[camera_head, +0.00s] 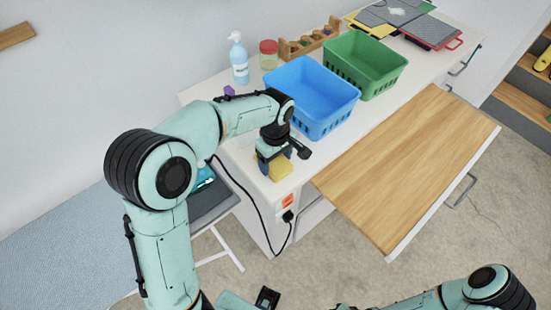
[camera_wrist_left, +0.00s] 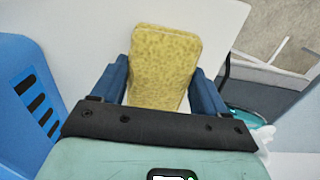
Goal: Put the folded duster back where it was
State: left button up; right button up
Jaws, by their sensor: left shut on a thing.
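The folded duster (camera_wrist_left: 162,62) is a yellow, mottled cloth pad. In the left wrist view it stands between the two blue fingers of my left gripper (camera_wrist_left: 163,85), which is shut on it. In the head view the duster (camera_head: 281,170) shows yellow under my left gripper (camera_head: 275,165), at the near left corner of the white counter (camera_head: 245,160). I cannot tell whether the duster touches the counter. My right arm shows at the bottom right of the head view, but its fingers cannot be made out clearly.
A blue basket (camera_head: 322,120) stands close beside my left gripper, with a green basket (camera_head: 372,78) behind it. A wooden board (camera_head: 410,165) extends at the right. A cable (camera_head: 262,208) hangs from the counter's end.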

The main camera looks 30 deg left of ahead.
aim_at(276, 161)
pick_arm(q)
jog(key=shift+f, duration=0.15)
jog(key=o, duration=1)
jog(key=shift+r, duration=0.2)
notch_tip(276, 161, up, 12)
jog(key=shift+p, duration=0.9)
pick_arm(e)
jog(key=shift+w+r, duration=0.35)
jog(key=shift+r, duration=0.2)
jog(key=shift+w+r, duration=0.3)
jog(key=shift+r, duration=0.25)
